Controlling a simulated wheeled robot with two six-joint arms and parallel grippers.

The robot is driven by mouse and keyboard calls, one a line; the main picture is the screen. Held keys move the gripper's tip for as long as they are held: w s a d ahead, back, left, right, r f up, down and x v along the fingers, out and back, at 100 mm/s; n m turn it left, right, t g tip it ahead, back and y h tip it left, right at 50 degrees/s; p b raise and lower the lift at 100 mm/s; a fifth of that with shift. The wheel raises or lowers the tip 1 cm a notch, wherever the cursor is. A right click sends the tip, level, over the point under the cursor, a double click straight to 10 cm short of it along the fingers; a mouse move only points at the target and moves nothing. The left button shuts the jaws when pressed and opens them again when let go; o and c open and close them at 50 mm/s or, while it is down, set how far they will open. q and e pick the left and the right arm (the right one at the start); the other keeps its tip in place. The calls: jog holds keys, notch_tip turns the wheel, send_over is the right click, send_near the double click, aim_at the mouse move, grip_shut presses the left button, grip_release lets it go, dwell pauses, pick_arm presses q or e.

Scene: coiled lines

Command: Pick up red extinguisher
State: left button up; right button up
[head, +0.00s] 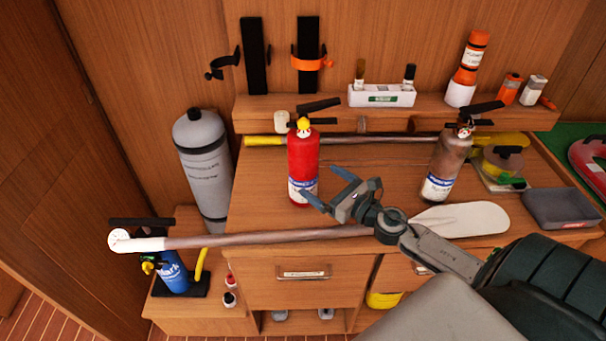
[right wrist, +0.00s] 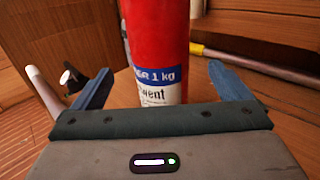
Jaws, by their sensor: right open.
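The red extinguisher (head: 303,165) stands upright on the wooden cabinet top, with a black handle and a yellow part at its top. My right gripper (head: 323,188) is open, just right of and in front of its lower body. In the right wrist view, the red extinguisher (right wrist: 158,50) rises beyond the open jaws (right wrist: 160,88), roughly centred between the two blue fingers, with its white and blue label low down. I see no finger touching it. Its top is cut off in the wrist view. My left gripper is not in view.
A grey-brown extinguisher (head: 446,165) stands to the right. A paddle (head: 460,219) with a long shaft lies across the cabinet's front edge. A second pole (head: 345,140) lies behind the red extinguisher. A grey tray (head: 562,208) is at right, a grey cylinder (head: 205,165) at left.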

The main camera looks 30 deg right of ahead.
aim_at(314, 184)
pick_arm(q)
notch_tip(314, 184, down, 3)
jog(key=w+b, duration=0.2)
jog(key=b, duration=0.1)
pick_arm(e)
notch_tip(314, 184, down, 4)
jog(key=shift+w+r, duration=0.1)
jog(key=shift+r, duration=0.1)
jog(key=w+r+p, duration=0.1)
jog(key=p, duration=0.1)
jog(key=shift+w+p, duration=0.1)
jog(key=shift+p, duration=0.25)
jog(key=shift+w+a, duration=0.15)
jog(key=shift+w, duration=0.2)
jog(key=shift+w+a+f+p, duration=0.2)
jog(key=shift+w+p, duration=0.15)
jog(key=shift+p, duration=0.1)
jog(key=shift+w+r, duration=0.1)
jog(key=shift+w, duration=0.1)
jog(key=p+x, duration=0.2)
jog(key=x, duration=0.2)
jog(key=shift+p, duration=0.3)
jog(key=shift+w, duration=0.25)
jog(key=shift+s, duration=0.1)
jog(key=shift+c, duration=0.7)
jog(key=c, duration=1.1)
jog(key=shift+c, duration=0.7)
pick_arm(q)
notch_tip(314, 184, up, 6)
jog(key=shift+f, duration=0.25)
